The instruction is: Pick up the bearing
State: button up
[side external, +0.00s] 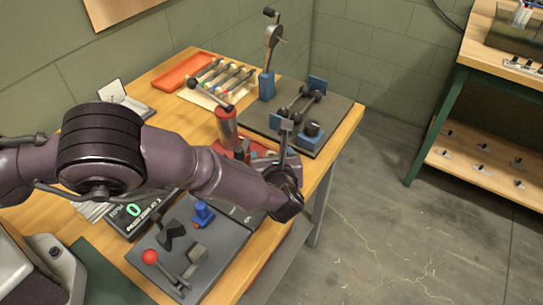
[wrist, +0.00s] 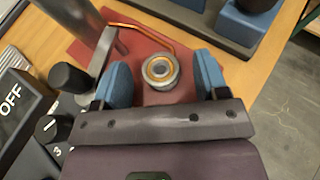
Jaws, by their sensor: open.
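The bearing (wrist: 160,70) is a small grey metal ring with an orange-gold ring inside it. In the wrist view it sits on a red base plate (wrist: 90,58). My gripper (wrist: 163,78) is open, with one blue fingertip to the left of the bearing and one to the right. A gap shows on both sides, and nothing is held. How far the fingertips are above the bearing is hard to tell. In the side external view my arm and wrist largely hide the bearing and fingers.
A red-and-grey upright cylinder (side external: 226,127) stands close to my wrist. A grey board with dumbbell-like parts (side external: 296,105) lies behind. A panel with a red-knobbed lever (side external: 150,257) is at the front. An orange tray (side external: 188,71) is at the back left.

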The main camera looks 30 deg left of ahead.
jog(key=c, duration=1.1)
jog(key=shift+r, duration=0.1)
